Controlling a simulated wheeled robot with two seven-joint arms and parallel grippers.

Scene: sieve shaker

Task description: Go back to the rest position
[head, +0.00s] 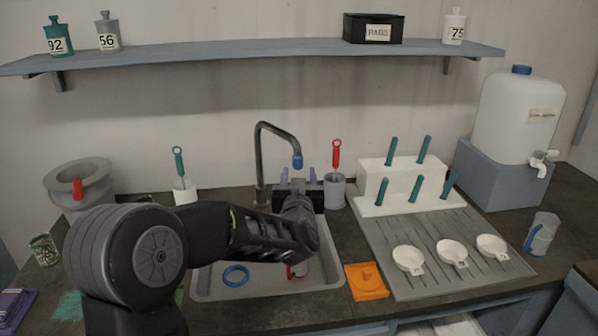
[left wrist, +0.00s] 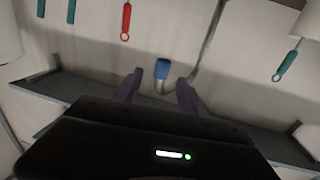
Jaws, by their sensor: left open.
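My left gripper (head: 298,178) is raised over the back of the sink (head: 212,290), by the faucet (head: 262,165). Its two purple-grey fingers stand apart with nothing between them. In the left wrist view the open fingers (left wrist: 160,92) point toward the wall, and the faucet's blue tip (left wrist: 162,69) shows between and beyond them; I cannot tell the distance. My left forearm crosses in front of the sink and hides part of it. My right gripper is not in view.
A blue ring (head: 236,276) and a partly hidden red-and-white item (head: 300,269) lie in the sink. A cup with a red-handled brush (head: 336,155) stands right of the gripper. The white rack (head: 400,205) and drainboard (head: 450,285) are farther right. A shelf (head: 250,52) hangs above.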

